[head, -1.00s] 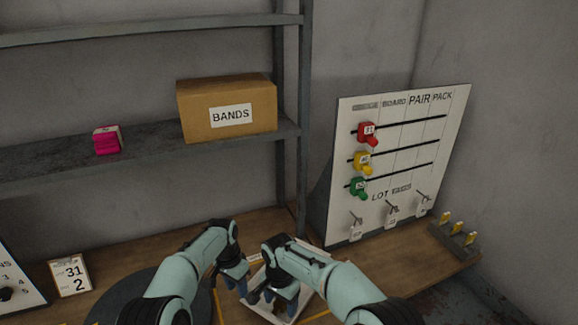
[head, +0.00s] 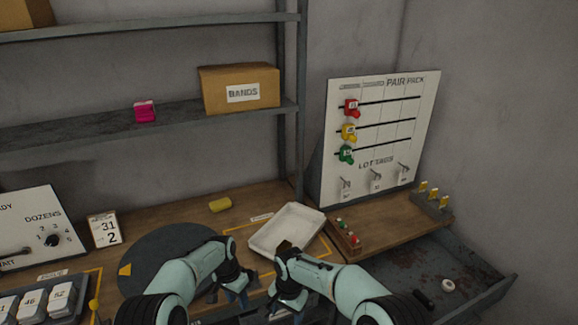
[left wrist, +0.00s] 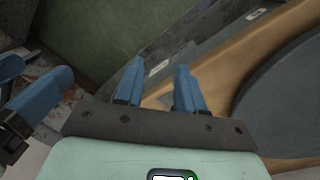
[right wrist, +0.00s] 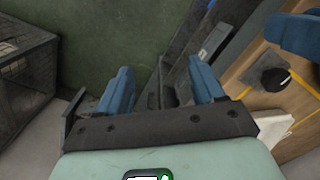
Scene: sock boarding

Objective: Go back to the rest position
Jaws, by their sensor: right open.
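My left gripper (head: 230,293) is in the lower middle of the head view, in front of the table's edge by the dark round turntable (head: 150,254). In the left wrist view its two blue fingers (left wrist: 159,68) stand apart with nothing between them. My right gripper (head: 284,300) is just to its right, in front of the white tray (head: 286,231). In the right wrist view its fingers (right wrist: 160,68) are wide apart and empty. Both grippers point downward, close to each other, and appear clear of the tabletop objects.
A calendar card (head: 104,230) and a dial panel (head: 30,235) stand at left. The pair-pack board (head: 385,130) stands at right, above an open drawer (head: 480,290). A BANDS box (head: 240,90) sits on the shelf.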

